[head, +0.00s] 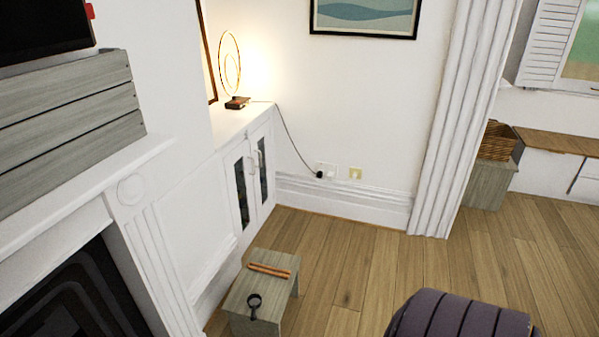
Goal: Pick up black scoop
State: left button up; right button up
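A small black scoop (254,301) with a round head and a short handle lies on top of a low grey wooden stool (237,285) at the bottom of the head view. A brown stick-like item (269,270) lies on the same stool, behind the scoop and apart from it. Neither of my grippers shows in the head view.
A white fireplace with a dark opening (75,295) stands at the left. A white cabinet (243,175) with a lit lamp (232,70) is behind the stool. A dark purple padded seat (460,316) is at the bottom right. Wooden floor (340,262) between is clear.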

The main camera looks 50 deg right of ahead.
aim_at(253, 301)
jog(key=z, duration=1.2)
jog(key=k+u, duration=0.1)
jog(key=u, duration=0.35)
jog(key=k+l+u, duration=0.1)
jog(key=u, duration=0.35)
jog(key=k+u, duration=0.1)
jog(key=u, duration=0.35)
jog(key=k+u, duration=0.1)
jog(key=u, duration=0.35)
jog(key=k+j, duration=0.35)
jog(key=k+z, duration=0.1)
jog(key=z, duration=1.5)
jog(key=i+l+u, duration=0.35)
jog(key=i+l, duration=0.05)
jog(key=i, duration=0.1)
